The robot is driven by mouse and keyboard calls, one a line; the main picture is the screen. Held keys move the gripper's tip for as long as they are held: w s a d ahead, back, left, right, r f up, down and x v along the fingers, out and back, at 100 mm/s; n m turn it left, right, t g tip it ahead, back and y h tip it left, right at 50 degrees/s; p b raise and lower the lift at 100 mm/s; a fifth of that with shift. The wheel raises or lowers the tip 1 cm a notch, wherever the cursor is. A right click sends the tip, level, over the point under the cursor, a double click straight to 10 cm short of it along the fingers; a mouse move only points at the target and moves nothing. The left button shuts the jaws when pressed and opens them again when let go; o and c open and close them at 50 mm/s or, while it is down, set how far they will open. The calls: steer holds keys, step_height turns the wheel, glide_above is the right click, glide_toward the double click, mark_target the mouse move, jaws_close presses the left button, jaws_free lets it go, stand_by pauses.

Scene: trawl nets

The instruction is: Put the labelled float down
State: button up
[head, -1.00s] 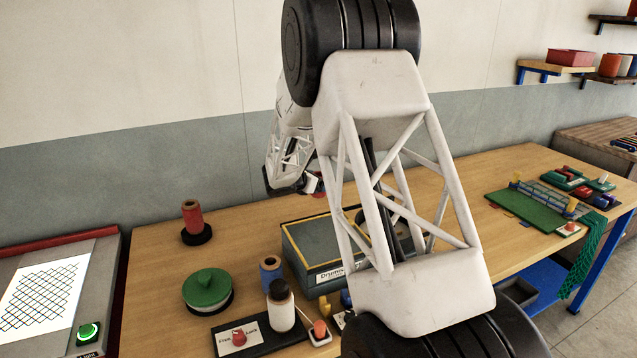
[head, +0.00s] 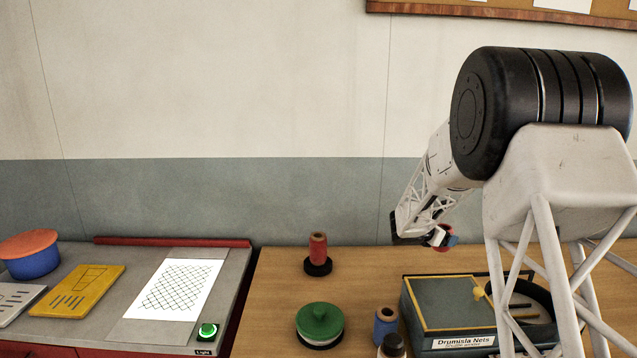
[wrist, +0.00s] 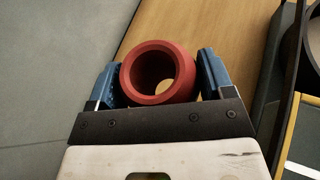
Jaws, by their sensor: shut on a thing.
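My gripper (wrist: 159,62) is shut on a red ring-shaped float (wrist: 158,47), with one blue finger on each side of it. The float's open hole faces the wrist camera, and no label shows on it from here. In the head view my gripper (head: 436,237) is small, above the back part of the wooden bench near the wall. Only a bit of the red float (head: 446,228) shows there, partly hidden by the fingers.
A box marked "Drumisla Nets" (head: 462,342) stands on the bench (head: 275,290), right of a red spool (head: 318,247), a green lidded disc (head: 320,320) and a blue spool (head: 386,326). At left is a grey light table (head: 228,275) with a net drawing (head: 176,290).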

steer(key=shift+w+a+r+n+t+y, duration=0.1)
steer(key=shift+a+r+n+t+y, duration=0.2)
steer(key=shift+a, duration=0.25)
steer(key=shift+w+a+r+n+t+y, duration=0.15)
steer(key=shift+a+r+n+t, duration=0.15)
steer(key=shift+a, duration=0.2)
steer(key=shift+a+r+n+t+y, duration=0.2)
steer(key=shift+a+n+t+y, duration=0.15)
steer(key=shift+a, duration=0.2)
steer(key=s+a+r+n+t+y, duration=0.1)
steer(key=a+r+n+t+y, duration=0.1)
steer(key=a+n+y, duration=0.3)
steer(key=s+a+r+n+t+y, duration=0.1)
steer(key=a+n+y, duration=0.4)
steer(key=a, duration=0.8)
steer(key=shift+s+a+r+n+t+y, duration=0.3)
steer(key=shift+r+t, duration=0.3)
steer(key=shift+t, duration=0.65)
steer(key=shift+f, duration=0.15)
steer(key=s+f+m+g+h, duration=0.4)
steer(key=s+m+h, duration=0.2)
steer(key=s+m, duration=0.1)
steer(key=s+a+f+m+g+h, duration=0.1)
steer(key=s+f+m+g+h, duration=0.3)
steer(key=s, duration=0.5)
steer(key=shift+f+m+g+h, duration=0.3)
steer(key=shift+m+g+h, duration=0.1)
steer(key=shift+m+h, duration=0.95)
